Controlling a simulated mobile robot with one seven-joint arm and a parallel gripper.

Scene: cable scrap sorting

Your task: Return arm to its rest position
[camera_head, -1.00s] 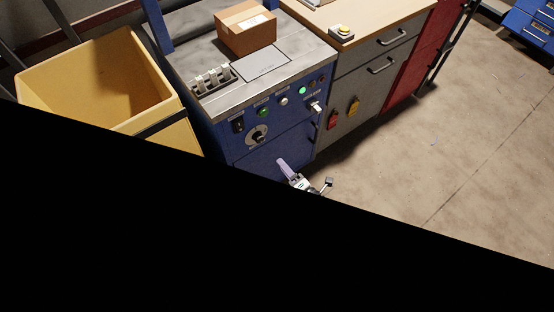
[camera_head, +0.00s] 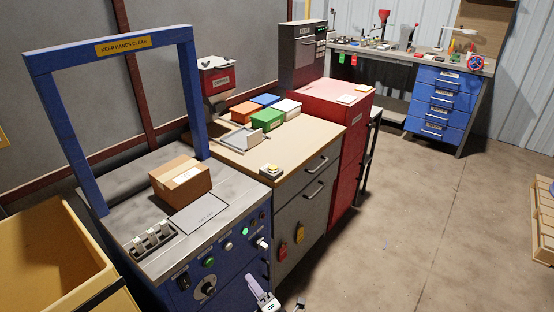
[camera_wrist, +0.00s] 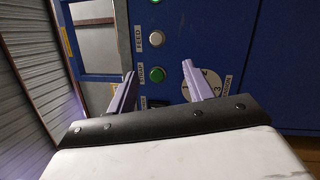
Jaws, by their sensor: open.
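My gripper (camera_head: 253,284) is at the bottom edge of the head view, in front of the blue machine (camera_head: 236,282). Its lilac fingers point toward the machine's front, and most of my arm is out of the picture. In the wrist view, the two fingers of my gripper (camera_wrist: 160,82) stand apart with nothing between them. Beyond them is the blue control panel with a white button (camera_wrist: 157,39), a green button (camera_wrist: 161,73) and a round numbered dial (camera_wrist: 205,84). I cannot tell the exact gap to the panel.
A cardboard box (camera_head: 181,182) sits on the machine's top under a blue frame (camera_head: 112,47). A yellow bin (camera_head: 50,250) stands at left. A wooden-topped cabinet (camera_head: 290,150) and a red cabinet (camera_head: 345,145) stand to the right. Open floor (camera_head: 420,230) lies at right, with a pallet (camera_head: 544,225) at its edge.

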